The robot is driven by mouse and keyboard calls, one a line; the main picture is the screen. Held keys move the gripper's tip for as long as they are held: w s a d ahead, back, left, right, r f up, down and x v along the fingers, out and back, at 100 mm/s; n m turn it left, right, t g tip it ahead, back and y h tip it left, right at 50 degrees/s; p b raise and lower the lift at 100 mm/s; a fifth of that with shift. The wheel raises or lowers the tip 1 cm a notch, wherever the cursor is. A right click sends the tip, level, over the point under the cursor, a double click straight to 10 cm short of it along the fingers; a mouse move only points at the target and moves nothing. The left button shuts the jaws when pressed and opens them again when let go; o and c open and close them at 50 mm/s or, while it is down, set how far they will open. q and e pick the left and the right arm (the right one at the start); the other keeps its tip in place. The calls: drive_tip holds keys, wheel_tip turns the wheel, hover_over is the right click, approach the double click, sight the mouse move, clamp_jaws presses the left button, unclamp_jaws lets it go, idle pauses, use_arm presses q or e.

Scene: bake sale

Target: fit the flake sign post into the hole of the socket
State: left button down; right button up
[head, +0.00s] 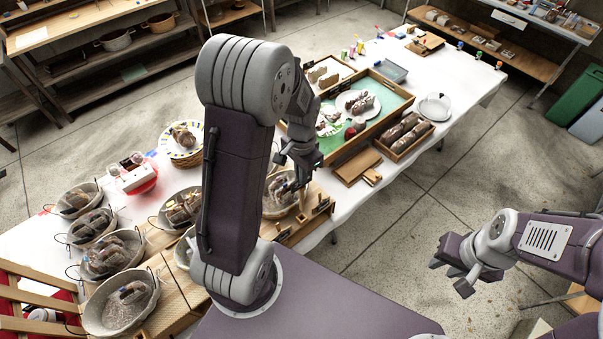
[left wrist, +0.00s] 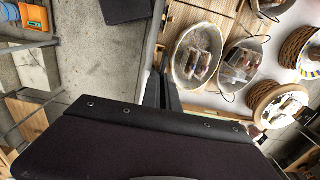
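My left gripper (head: 300,172) hangs over the table's front edge, above a basket with a loaf (head: 276,206). Whether its fingers are apart, or hold anything, is not clear. In the left wrist view a dark gripper part shows beside a basket (left wrist: 176,62), with no clear object in it. Small dark pieces (head: 322,205) stand on a wooden board just below the left gripper; I cannot tell whether the flake sign post or the socket is among them. My right gripper (head: 450,274) is open and empty over the floor, clear of the table.
Several bread baskets (head: 112,254) crowd the table's left part. A divided wooden tray (head: 385,123) with plates and a box of loaves (head: 404,142) stand beyond my left gripper. White cloth is bare near the far end (head: 455,82). Open floor lies right of the table.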

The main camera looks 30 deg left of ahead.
sight(301, 187)
use_arm(q)
wheel_tip(301, 187, down, 4)
drive_tip(key=shift+r+b, duration=0.2)
drive_tip(key=shift+b, duration=1)
drive_tip(key=shift+s+f+b, duration=0.15)
drive_tip(key=shift+f+b, duration=0.3)
drive_tip(key=shift+f, duration=0.3)
drive_tip(key=shift+w, duration=0.2)
drive_tip(key=shift+s, duration=0.15)
drive_tip(key=shift+p, duration=0.35)
